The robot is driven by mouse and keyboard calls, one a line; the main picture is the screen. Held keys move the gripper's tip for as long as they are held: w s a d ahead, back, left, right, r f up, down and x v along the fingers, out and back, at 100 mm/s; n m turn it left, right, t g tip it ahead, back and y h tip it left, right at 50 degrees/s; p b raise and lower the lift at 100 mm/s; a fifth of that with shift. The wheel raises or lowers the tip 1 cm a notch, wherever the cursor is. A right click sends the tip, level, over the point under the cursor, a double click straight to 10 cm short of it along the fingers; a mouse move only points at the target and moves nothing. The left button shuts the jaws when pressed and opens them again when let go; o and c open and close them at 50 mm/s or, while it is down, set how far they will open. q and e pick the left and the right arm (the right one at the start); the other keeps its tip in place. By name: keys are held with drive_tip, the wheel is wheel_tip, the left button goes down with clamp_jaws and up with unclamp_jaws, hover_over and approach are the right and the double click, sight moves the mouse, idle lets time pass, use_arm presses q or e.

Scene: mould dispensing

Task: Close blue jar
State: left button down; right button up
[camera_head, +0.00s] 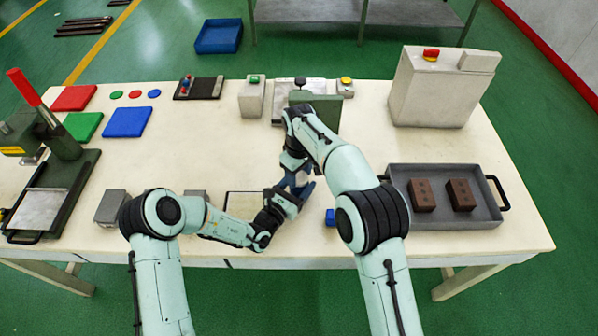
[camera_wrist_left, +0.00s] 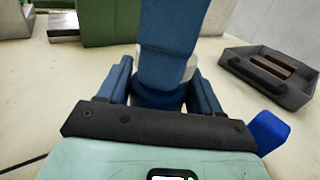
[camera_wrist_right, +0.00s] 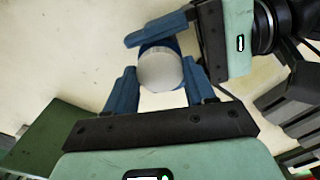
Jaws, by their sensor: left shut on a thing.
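The blue jar (camera_wrist_left: 158,97) is upright between the fingers of my left gripper (camera_wrist_left: 158,88), which is shut on it. A pale, whitish part shows above its blue body. In the right wrist view its round, greyish-white top (camera_wrist_right: 160,70) has a blue edge. My right gripper (camera_wrist_right: 158,72) points down over the jar, with its fingers on either side of the white top. I cannot tell whether they grip it. In the left wrist view a right finger hides part of the jar. In the head view both grippers meet over the front middle of the table, mostly hiding the jar.
A small blue object (camera_head: 330,217) lies close right of the grippers. A dark tray (camera_head: 398,174) with two brown blocks stands at right. A green block (camera_head: 322,107) stands behind. A press (camera_head: 60,165) and coloured plates are at left.

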drive_tip(key=c, duration=0.5)
drive_tip(key=shift+c, duration=0.2)
drive_tip(key=o, duration=1.2)
drive_tip(key=shift+o, duration=0.2)
drive_tip(key=shift+r, duration=0.1)
wheel_tip(320, 180, up, 12)
use_arm(q)
drive_tip(key=shift+c, duration=0.5)
unclamp_jaws()
